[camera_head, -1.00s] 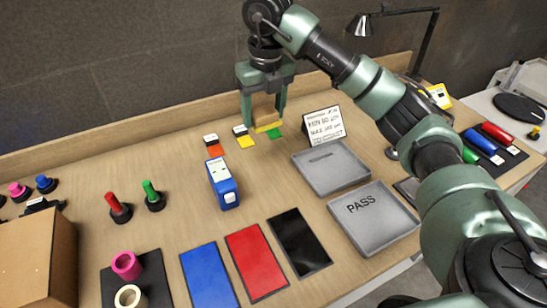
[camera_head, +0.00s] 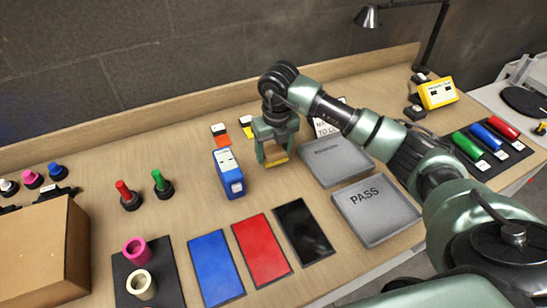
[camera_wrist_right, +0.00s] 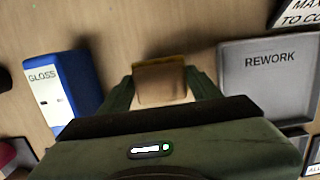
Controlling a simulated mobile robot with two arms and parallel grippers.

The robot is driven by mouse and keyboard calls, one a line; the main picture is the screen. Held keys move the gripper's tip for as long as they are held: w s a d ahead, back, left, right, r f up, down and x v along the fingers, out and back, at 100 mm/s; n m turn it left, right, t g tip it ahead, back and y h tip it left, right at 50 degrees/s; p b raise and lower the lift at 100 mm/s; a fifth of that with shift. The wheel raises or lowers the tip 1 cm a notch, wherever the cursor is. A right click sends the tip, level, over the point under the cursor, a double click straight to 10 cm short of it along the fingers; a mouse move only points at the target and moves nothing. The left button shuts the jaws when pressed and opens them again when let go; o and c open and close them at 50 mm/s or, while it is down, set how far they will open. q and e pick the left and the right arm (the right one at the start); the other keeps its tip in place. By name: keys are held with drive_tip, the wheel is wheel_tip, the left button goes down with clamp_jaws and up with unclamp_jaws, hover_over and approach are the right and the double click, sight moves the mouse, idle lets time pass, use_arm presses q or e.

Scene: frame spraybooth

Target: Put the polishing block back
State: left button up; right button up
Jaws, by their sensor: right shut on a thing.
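My right gripper (camera_head: 273,157) is shut on the polishing block (camera_head: 276,160), a tan block with a yellow lower face. In the right wrist view the block (camera_wrist_right: 160,84) sits between the two green fingers (camera_wrist_right: 163,90). The gripper points down between the blue gloss meter and the grey REWORK tray; the gap to the table is hard to tell. Behind it, an orange pad (camera_head: 220,140) and a yellow pad (camera_head: 249,132) lie by small labels; the green pad is hidden behind the gripper. My left gripper is not in view.
The blue GLOSS box (camera_head: 228,173) stands left of the gripper. The REWORK tray (camera_head: 336,160) and PASS tray (camera_head: 376,211) are to the right. Blue (camera_head: 216,268), red (camera_head: 261,250) and black (camera_head: 304,231) panels lie in front. A sign (camera_head: 325,123) stands behind.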

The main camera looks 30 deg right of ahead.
sight(273, 160)
wheel_tip(273, 160, down, 4)
drive_tip(key=shift+r+p, duration=0.2)
drive_tip(key=shift+p, duration=0.1)
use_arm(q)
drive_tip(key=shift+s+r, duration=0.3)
use_arm(e)
drive_tip(key=shift+f, duration=0.1)
drive_tip(key=shift+f, duration=0.15)
drive_tip(key=o, duration=1.3)
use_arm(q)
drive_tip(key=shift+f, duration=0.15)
